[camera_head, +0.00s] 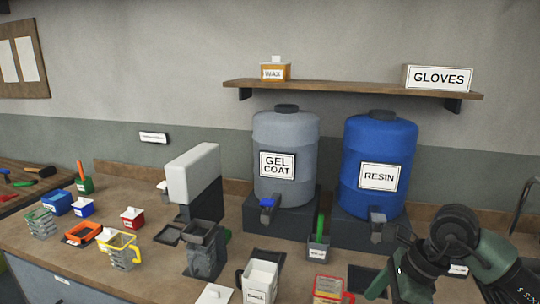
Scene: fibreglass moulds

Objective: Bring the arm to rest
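My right arm (492,258) comes in at the lower right, dark green and black, folded over the right end of the bench. Its end hangs near the front of the blue resin drum (379,150). The fingers of my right gripper cannot be made out clearly, so I cannot tell whether it is open or shut. My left arm and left gripper are not in view.
The wooden bench (130,205) holds a grey gel coat drum (285,185), a white-topped dispenser (193,173), a white jug (260,283), a red-rimmed container (328,289) and several small bins at left. A shelf (350,89) carries the wax and gloves boxes.

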